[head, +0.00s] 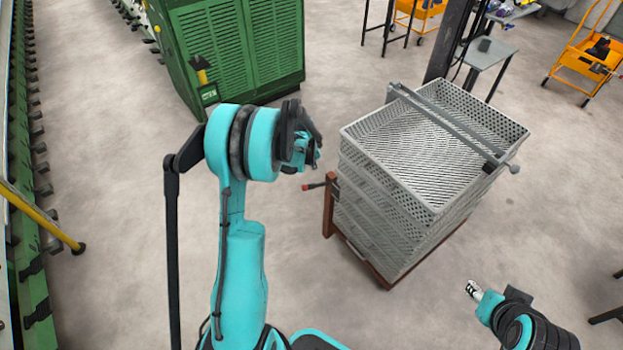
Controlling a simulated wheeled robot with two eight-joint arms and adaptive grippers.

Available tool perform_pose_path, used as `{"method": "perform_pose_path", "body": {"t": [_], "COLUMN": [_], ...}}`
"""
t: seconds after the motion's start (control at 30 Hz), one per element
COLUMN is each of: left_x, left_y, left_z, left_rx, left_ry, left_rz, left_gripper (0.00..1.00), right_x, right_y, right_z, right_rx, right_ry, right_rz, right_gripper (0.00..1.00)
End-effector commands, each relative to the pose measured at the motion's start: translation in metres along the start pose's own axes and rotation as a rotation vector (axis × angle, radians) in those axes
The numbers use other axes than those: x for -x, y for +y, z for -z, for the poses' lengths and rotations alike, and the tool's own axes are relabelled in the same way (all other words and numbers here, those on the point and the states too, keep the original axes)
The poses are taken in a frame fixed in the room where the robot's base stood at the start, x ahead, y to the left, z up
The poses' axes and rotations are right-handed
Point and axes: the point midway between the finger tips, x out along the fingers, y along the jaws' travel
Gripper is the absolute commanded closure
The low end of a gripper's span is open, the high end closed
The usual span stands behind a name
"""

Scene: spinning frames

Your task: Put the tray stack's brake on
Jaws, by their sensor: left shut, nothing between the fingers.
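The tray stack (432,208) is several pale grey mesh trays, one on another, on a brown wheeled base (362,262).
A green machine cabinet (236,45) stands behind my left arm. A long green machine (25,180) runs along the left edge, with a yellow bar (42,216). A dark column (450,40) and a small table (487,52) stand behind the stack. Floor left of the stack is clear.

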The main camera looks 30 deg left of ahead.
Motion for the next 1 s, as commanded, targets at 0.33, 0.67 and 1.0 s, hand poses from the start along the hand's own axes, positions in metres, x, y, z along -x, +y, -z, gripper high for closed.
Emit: {"method": "perform_pose_path", "body": {"t": [0.33, 0.67, 1.0], "left_x": [-0.016, -0.086, -0.125], "left_y": [0.0, 0.001, 0.0], "left_z": [0.0, 0.0, -0.023], "left_rx": [0.001, 0.001, 0.001], "left_ry": [0.001, 0.001, 0.0], "left_rz": [0.0, 0.001, 0.001], "left_gripper": [1.0, 1.0, 1.0], "right_x": [-0.005, -0.026, -0.042], "right_y": [0.0, 0.0, 0.0], "right_z": [-0.004, -0.019, -0.03], "right_rx": [0.0, 0.0, 0.0], "right_ry": [0.0, 0.0, 0.0], "right_rz": [0.0, 0.0, 0.0], "right_gripper": [0.6, 0.6, 0.6]}}
